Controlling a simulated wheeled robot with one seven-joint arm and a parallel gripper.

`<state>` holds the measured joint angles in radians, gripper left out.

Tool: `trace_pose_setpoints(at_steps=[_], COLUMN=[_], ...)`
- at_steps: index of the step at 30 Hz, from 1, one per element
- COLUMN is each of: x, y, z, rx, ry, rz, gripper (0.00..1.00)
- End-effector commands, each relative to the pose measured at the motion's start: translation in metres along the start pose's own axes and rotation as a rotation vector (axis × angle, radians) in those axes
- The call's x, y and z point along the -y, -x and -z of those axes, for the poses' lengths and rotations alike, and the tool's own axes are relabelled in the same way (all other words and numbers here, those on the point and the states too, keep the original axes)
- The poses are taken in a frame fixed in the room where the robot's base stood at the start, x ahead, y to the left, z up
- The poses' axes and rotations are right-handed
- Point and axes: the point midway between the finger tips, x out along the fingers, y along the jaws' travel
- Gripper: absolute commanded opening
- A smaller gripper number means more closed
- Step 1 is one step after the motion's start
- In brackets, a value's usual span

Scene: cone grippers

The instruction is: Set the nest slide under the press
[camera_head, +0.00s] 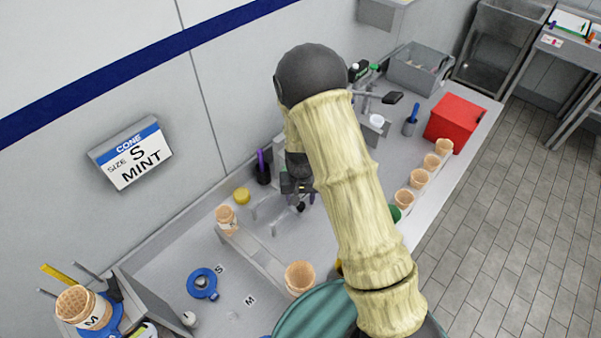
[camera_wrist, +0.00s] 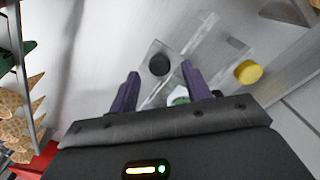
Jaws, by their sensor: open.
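My gripper (camera_head: 298,190) is over the work counter, pointing down, partly hidden behind my arm. In the wrist view its two purple fingers (camera_wrist: 160,72) are apart, with nothing held between them. A black round knob (camera_wrist: 159,64) shows between and just beyond the fingertips, on a clear plate-like part (camera_wrist: 205,45) that looks like the nest slide. I cannot tell if the fingers touch it. In the head view the clear parts (camera_head: 268,207) lie just below my gripper. I cannot make out for sure which thing is the press; my arm hides part of the counter.
A yellow round piece (camera_head: 242,195) and a black cup with a purple stick (camera_head: 263,168) stand close by. Waffle cones (camera_head: 420,179) line the right edge beside a red box (camera_head: 455,122). A grey bin (camera_head: 418,68) stands at the back. A blue ring (camera_head: 203,284) lies front left.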

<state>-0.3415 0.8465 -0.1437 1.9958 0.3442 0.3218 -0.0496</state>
Motion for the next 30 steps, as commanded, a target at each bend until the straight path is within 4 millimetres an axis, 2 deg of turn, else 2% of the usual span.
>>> trace_pose_setpoints(at_steps=[24,30], x=[0.001,0.0], y=[0.138,0.153], z=[0.001,0.0], rx=[-0.005,-0.001], ry=[0.002,-0.001], rz=[0.002,0.001], gripper=[0.48,0.48])
